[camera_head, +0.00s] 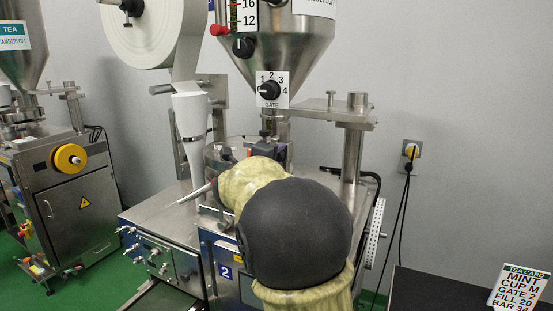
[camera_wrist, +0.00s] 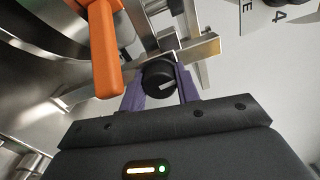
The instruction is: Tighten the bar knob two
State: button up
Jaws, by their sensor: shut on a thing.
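In the wrist view a round black knob (camera_wrist: 158,76) with a pale pointer mark sits by a metal bar fitting. My gripper (camera_wrist: 160,92) has its two purple fingers on either side of this knob and is shut on it. In the head view my own arm covers the knob and most of the gripper. The machine the arm reaches into carries a blue plate with the number 2 (camera_head: 224,271). No scale beside the held knob is readable.
An orange lever (camera_wrist: 104,55) stands close left of my gripper. Above are the gate dial (camera_head: 269,90), a steel hopper (camera_head: 285,50) and a paper roll (camera_head: 155,30). A tea card (camera_head: 519,288) at lower right reads MINT, CUP M, GATE 2, FILL 20. Another packer (camera_head: 75,195) stands left.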

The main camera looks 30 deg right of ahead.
jog(key=shift+f, duration=0.1)
jog(key=o, duration=1)
jog(key=shift+c, duration=0.2)
jog(key=shift+s+a, duration=0.1)
jog(key=b+v, duration=0.2)
jog(key=v, duration=1.5)
